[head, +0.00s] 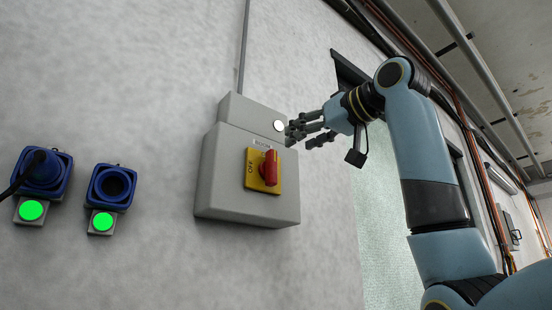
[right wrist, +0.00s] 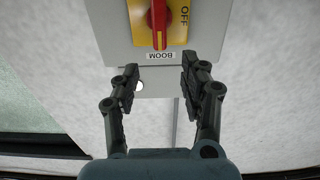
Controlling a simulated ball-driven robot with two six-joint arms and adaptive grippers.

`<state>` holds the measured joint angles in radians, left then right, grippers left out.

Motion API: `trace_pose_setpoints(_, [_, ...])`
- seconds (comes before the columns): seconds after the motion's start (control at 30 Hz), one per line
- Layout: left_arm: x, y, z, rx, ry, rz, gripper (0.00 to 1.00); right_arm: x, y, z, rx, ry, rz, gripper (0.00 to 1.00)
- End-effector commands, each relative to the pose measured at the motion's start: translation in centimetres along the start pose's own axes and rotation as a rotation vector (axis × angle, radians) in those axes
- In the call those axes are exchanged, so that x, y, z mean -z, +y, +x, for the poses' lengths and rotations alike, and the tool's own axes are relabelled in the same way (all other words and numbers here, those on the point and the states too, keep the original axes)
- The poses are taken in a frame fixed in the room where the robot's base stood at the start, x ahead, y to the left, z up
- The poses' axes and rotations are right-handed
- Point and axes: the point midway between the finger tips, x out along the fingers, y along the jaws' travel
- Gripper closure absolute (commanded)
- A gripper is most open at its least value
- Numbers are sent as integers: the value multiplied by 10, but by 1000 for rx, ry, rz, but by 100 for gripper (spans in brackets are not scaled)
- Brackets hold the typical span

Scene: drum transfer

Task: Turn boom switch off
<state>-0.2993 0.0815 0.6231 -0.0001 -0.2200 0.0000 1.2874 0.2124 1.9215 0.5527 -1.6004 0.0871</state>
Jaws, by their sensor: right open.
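The boom switch is a red rotary handle (head: 268,168) on a yellow plate (head: 250,182), on a grey box (head: 225,185) fixed to the wall. A "BOOM" label sits above it, and "OFF" is printed on the plate's left side. The handle stands roughly upright, pointing toward the label. My right gripper (head: 300,130) is at the box's upper right, apart from the handle. In the right wrist view the red handle (right wrist: 158,22) appears upside down beyond the open, empty fingers (right wrist: 158,75). My left gripper is not in view.
A white round indicator (head: 279,126) is on the upper box. Two blue sockets (head: 60,170) (head: 125,185) with green lights (head: 31,210) (head: 102,221) are on the wall at left; a black cable enters the left one. A doorway-like glazed panel (head: 388,255) is at right.

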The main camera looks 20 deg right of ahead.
Motion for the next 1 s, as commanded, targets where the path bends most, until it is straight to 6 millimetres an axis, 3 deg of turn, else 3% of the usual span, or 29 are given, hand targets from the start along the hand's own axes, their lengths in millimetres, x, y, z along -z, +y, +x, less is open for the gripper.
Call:
trace_pose_setpoints(0.3, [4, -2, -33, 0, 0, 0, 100, 2, -1, 64, 2, -5, 4, 56])
trace_pose_setpoints(0.5, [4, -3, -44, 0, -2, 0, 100, 1, 0, 90, 1, -3, 4, 56])
trace_pose_setpoints(0.87, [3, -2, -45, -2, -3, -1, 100, -2, 0, 97, -1, -1, 1, 56])
trace_pose_setpoints(1.0, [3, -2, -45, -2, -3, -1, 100, -2, 0, 97, -1, -1, 1, 71])
